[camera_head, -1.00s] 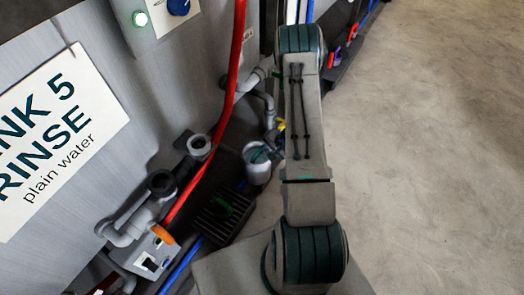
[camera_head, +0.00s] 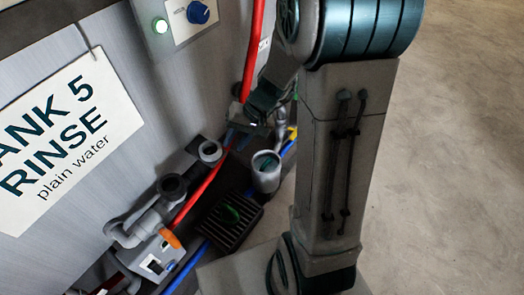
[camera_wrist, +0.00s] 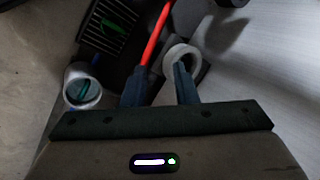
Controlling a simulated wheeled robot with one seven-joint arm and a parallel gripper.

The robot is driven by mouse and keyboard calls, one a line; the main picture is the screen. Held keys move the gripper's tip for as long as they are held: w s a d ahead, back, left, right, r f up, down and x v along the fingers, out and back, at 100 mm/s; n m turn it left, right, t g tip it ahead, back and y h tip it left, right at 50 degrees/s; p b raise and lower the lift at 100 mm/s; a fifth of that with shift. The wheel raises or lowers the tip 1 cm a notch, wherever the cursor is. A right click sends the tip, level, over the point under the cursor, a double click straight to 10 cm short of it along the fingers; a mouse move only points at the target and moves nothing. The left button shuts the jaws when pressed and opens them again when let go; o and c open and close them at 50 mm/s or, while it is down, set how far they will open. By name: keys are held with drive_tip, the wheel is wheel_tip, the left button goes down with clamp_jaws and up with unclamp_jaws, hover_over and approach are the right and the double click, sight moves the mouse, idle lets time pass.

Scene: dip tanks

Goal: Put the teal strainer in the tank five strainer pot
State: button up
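A teal piece (camera_head: 267,161), apparently the teal strainer, sits inside a pale grey cup (camera_head: 266,180) on the floor side of the tank; both also show at left in the wrist view (camera_wrist: 82,88). An open grey round fitting (camera_head: 210,151) stands on the pipework by the tank, and may be the strainer pot; its pale ring shows in the wrist view (camera_wrist: 183,52). My gripper (camera_head: 238,122) is above and behind the fitting in the head view. In the wrist view its two fingers (camera_wrist: 160,75) are apart, with nothing held between them. The cup is outside them.
A black slotted tray (camera_head: 220,235) with a green piece (camera_head: 230,213) stands beside the cup. A red hose (camera_head: 215,172) runs between the fittings. A second, dark-rimmed fitting (camera_head: 172,187) and an orange knob (camera_head: 170,238) are near the Tank 5 sign (camera_head: 65,140). Open floor lies right.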

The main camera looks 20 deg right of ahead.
drive_tip(key=s+d+r+n+h, duration=0.2)
drive_tip(key=s+r+h, duration=0.4)
drive_tip(key=s, duration=0.6)
drive_tip(key=shift+d+r+n, duration=0.3)
drive_tip(key=shift+r+n, duration=0.2)
drive_tip(key=shift+r, duration=0.55)
